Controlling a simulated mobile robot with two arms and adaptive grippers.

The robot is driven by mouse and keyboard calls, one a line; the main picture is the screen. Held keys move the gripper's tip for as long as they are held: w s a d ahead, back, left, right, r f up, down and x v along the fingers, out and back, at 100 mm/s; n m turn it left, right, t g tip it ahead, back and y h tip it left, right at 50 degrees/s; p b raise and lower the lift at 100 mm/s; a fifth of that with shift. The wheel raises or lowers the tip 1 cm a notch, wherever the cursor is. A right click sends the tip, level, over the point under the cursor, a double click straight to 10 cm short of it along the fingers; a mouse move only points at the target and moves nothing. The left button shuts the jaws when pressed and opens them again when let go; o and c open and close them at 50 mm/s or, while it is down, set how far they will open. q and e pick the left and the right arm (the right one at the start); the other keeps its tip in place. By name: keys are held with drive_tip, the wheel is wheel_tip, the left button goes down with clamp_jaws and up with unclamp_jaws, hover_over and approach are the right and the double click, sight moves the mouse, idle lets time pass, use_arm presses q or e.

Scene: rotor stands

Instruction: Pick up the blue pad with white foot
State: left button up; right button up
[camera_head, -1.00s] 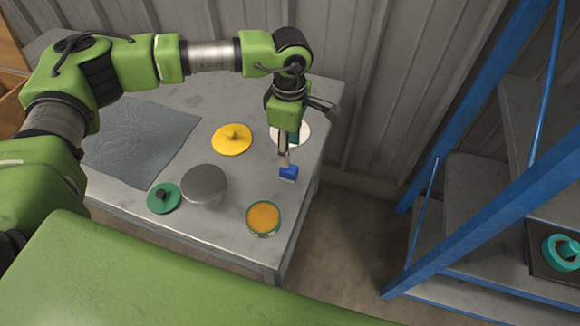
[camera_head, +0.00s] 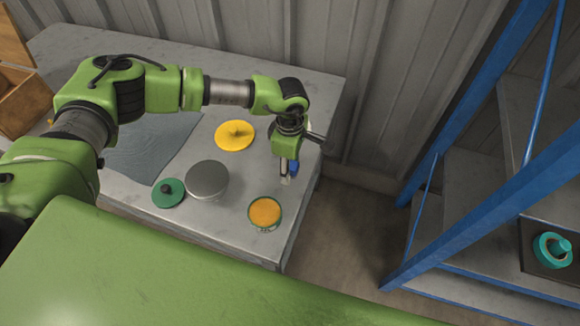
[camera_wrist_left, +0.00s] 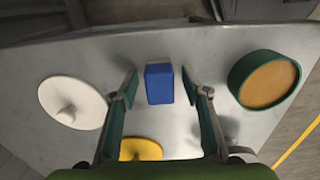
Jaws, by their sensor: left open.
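The blue pad (camera_head: 295,167) is on the grey table near its right edge, partly hidden behind my left gripper (camera_head: 286,180) in the head view. In the left wrist view the blue pad (camera_wrist_left: 159,80) shows as an upright blue block between the two fingertips of my left gripper (camera_wrist_left: 160,86). The gripper is open, with a finger on each side of the pad and a visible gap on both sides. The pad's white foot cannot be made out. My right gripper is not in view.
An orange-topped green tin (camera_head: 265,213) stands close to the pad. A grey round piece (camera_head: 207,180), a green knobbed disc (camera_head: 168,192), a yellow disc (camera_head: 235,135) and a dark cloth (camera_head: 155,140) lie farther left. A white disc (camera_wrist_left: 73,102) is beside the gripper. A blue rack (camera_head: 470,190) stands right.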

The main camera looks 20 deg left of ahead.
use_arm(q)
drive_tip(key=c, duration=1.2)
drive_tip(key=shift+r, duration=0.1)
drive_tip(key=shift+r, duration=0.2)
drive_tip(key=r, duration=0.3)
drive_tip(key=shift+s+r+b, duration=0.1)
drive_tip(key=shift+s+b, duration=0.15)
drive_tip(key=shift+b, duration=0.05)
drive_tip(key=s+r+b, duration=0.1)
drive_tip(key=s+r, duration=0.2)
drive_tip(key=s, duration=0.1)
drive_tip(key=s+d+r+b, duration=0.1)
drive_tip(key=s+r, duration=0.2)
drive_tip(key=s, duration=0.2)
drive_tip(key=s+r+b, duration=0.1)
drive_tip(key=s+r, duration=0.2)
drive_tip(key=s, duration=0.1)
drive_tip(key=shift+s+d+r, duration=0.15)
drive_tip(key=shift+s+d, duration=0.05)
drive_tip(key=shift+d, duration=0.2)
